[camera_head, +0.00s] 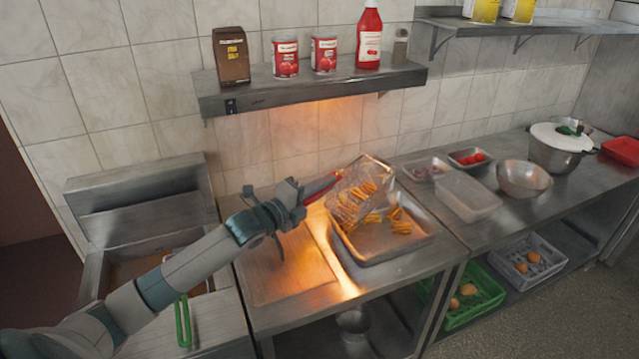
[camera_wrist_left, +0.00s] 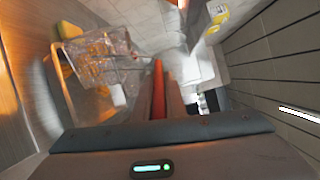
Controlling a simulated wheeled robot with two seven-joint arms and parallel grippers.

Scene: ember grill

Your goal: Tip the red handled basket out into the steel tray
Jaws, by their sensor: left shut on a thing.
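My left gripper (camera_head: 292,205) is shut on the red handle (camera_head: 321,188) of the wire basket (camera_head: 372,172). The red handle (camera_wrist_left: 158,92) also runs between the fingers in the left wrist view. The basket is tilted above the steel tray (camera_head: 372,262), and golden fries (camera_head: 350,206) show in it. More fries (camera_head: 400,222) lie in the tray below. The wire basket also shows in the left wrist view (camera_wrist_left: 98,62). My right gripper is in neither view.
A fryer with a green-handled basket (camera_head: 183,320) stands at the left. A shelf (camera_head: 310,88) with cans and bottles hangs above. At the right, a clear container (camera_head: 463,195), a bowl (camera_head: 524,178) and a pot (camera_head: 560,145) stand on the counter.

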